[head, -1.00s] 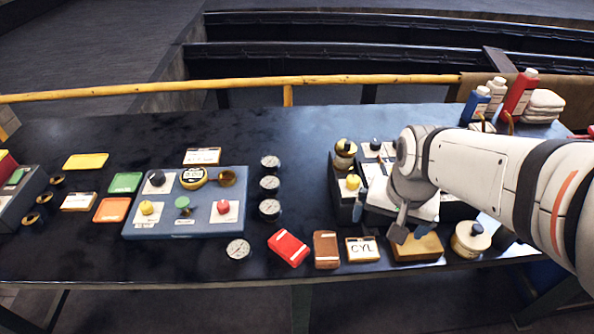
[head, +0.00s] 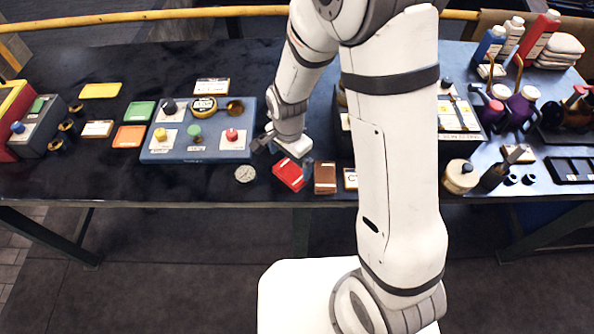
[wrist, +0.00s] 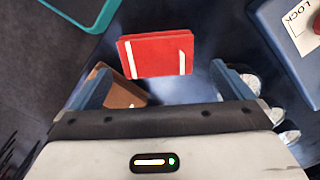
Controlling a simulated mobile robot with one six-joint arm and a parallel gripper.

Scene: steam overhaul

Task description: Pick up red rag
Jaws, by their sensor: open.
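The red rag (head: 289,176) lies folded on the dark bench near its front edge, with pale stripes on it.
A brown block (head: 325,178) lies right of the rag; it shows behind the left finger in the wrist view (wrist: 122,92). A round gauge (head: 245,174) and a blue-grey board with knobs (head: 240,151) are to the left. Bottles crowd the bench's right end.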

